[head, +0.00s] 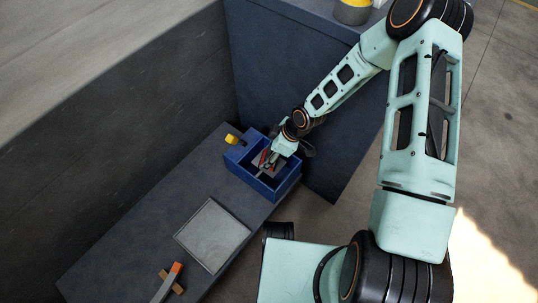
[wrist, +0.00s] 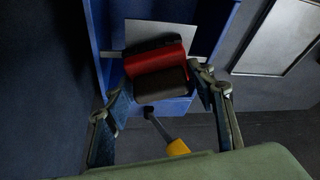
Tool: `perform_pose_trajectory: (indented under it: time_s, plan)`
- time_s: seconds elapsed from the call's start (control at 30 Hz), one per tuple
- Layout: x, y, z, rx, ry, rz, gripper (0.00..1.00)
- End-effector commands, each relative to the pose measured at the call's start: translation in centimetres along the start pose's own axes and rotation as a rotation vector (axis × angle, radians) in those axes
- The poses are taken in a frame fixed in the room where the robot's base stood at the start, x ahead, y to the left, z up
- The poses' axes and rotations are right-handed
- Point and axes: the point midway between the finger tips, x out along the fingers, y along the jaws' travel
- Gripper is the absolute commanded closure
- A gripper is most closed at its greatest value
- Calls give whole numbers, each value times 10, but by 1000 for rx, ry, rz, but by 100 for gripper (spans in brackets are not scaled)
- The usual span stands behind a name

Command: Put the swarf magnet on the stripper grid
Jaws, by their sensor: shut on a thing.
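The swarf magnet looks to be the red block with dark ends (wrist: 157,62); it also shows as a small red patch in the head view (head: 263,158). My gripper (wrist: 165,84) is shut on it, one finger on each side. In the head view my gripper (head: 271,163) is down inside the blue bin (head: 284,187). I cannot tell whether the block touches what lies beneath it. The stripper grid looks to be the grey framed square (head: 213,235) flat on the bench, apart from the bin; part of it shows at the upper right in the wrist view (wrist: 278,38).
A pale grey plate (wrist: 190,36) lies in the bin behind the block. A yellow-handled tool (head: 232,139) sits by the bin's far left side. An orange-handled tool (head: 173,275) lies near the bench's front. The dark bench (head: 135,225) is clear left of the grid, with a high wall behind.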

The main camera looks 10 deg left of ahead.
Motion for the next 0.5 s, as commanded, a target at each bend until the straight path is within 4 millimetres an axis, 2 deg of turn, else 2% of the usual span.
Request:
perform_pose_trajectory:
  time_s: [0.07, 0.1, 0.2, 0.5]
  plan:
    - [4, 0, 1, 0, 1, 0, 72]
    - [2, 0, 1, 0, 0, 0, 45]
    - [2, 0, 1, 0, 0, 0, 34]
    - [1, 0, 1, 0, 0, 0, 32]
